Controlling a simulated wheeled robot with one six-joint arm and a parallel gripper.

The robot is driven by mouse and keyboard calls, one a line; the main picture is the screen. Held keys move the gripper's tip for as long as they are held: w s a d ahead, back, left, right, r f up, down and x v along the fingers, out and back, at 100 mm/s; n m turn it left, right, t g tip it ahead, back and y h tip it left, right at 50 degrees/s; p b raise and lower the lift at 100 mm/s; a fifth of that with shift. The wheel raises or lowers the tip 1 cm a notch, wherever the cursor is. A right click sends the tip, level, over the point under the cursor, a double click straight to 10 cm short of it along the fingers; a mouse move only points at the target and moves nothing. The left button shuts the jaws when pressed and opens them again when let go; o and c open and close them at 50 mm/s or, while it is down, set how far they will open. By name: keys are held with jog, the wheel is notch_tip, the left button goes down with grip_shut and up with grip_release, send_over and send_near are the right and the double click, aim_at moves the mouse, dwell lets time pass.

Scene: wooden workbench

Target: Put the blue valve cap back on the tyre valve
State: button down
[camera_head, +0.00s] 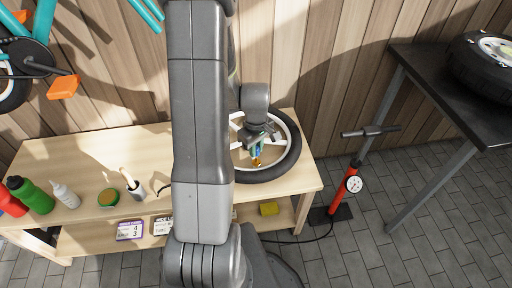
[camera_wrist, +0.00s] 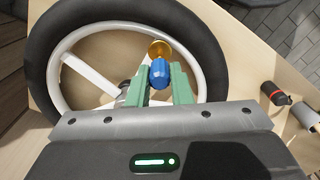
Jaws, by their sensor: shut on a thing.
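The blue valve cap (camera_wrist: 159,73) is held between the green fingers of my gripper (camera_wrist: 161,80) in the wrist view. A brass-coloured round piece (camera_wrist: 159,48), perhaps the valve, shows just beyond the cap. I cannot tell whether the two touch. The wheel with its black tyre (camera_wrist: 40,75) and white spokes lies flat on the workbench. In the head view the tyre (camera_head: 290,155) is at the bench's right end, and my gripper (camera_head: 258,149) is over its near inner part, with the brass piece (camera_head: 256,162) just below. My arm hides part of the wheel's left side.
The wooden workbench (camera_head: 60,150) carries a green bottle (camera_head: 32,196), a white bottle (camera_head: 65,195), a round green tin (camera_head: 108,197) and a cup (camera_head: 135,190) at left. A red floor pump (camera_head: 345,188) stands right of the bench. A black table (camera_head: 430,75) holds another tyre.

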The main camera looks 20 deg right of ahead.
jog(key=c, duration=1.6)
grip_release()
notch_tip(320, 180, up, 11)
jog(key=p, duration=0.8)
jog(key=shift+f, duration=0.1)
notch_tip(320, 180, down, 9)
jog(key=b, duration=0.6)
jog(key=shift+f+b, duration=0.1)
jog(key=shift+b, duration=0.3)
jog(key=shift+a, duration=0.1)
